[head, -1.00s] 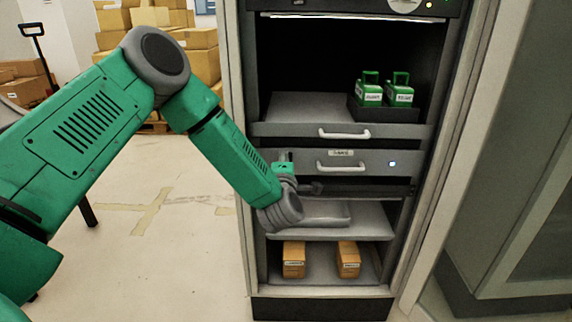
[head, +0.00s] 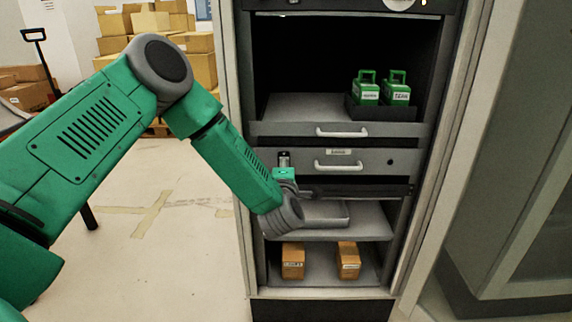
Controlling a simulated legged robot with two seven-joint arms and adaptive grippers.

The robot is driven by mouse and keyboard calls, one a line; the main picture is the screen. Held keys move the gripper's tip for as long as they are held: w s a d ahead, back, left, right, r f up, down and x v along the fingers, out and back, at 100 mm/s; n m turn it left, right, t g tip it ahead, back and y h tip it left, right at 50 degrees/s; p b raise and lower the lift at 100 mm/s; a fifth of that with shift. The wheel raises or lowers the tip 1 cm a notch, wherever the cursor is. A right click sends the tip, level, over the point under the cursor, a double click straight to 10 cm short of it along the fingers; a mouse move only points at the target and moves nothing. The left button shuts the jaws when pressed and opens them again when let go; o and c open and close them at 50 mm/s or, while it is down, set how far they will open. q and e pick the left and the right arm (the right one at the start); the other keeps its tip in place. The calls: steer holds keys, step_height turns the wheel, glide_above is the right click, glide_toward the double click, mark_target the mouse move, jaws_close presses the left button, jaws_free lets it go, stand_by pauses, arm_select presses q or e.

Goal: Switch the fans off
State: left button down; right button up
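A grey cabinet drawer front (head: 365,163) has a white handle, a small label too blurred to read, and a round indicator (head: 390,162) at its right that is dark. A small upright metallic piece, maybe a switch (head: 284,157), shows at the left end of this front. My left arm comes in from the left, and its gripper (head: 286,173) is just below that piece. The fingers are small and partly hidden by the wrist, so I cannot tell whether they touch it or are open. My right gripper is out of view.
Two green units (head: 382,88) stand in a black tray on the shelf above. A grey tray (head: 320,213) lies on the shelf below, with two orange-brown boxes (head: 347,260) on the bottom shelf. Cardboard boxes (head: 150,22) stack behind left. The floor left of the cabinet is open.

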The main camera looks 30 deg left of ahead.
arm_select(q)
steer(key=shift+a+r, duration=0.15)
steer(key=shift+a, duration=0.2)
steer(key=shift+r+p, duration=0.3)
steer(key=shift+p, duration=0.15)
steer(key=shift+s+d, duration=0.25)
steer(key=shift+d, duration=0.1)
steer(key=p+v, duration=0.1)
steer(key=v, duration=0.6)
steer(key=shift+s+d, duration=0.1)
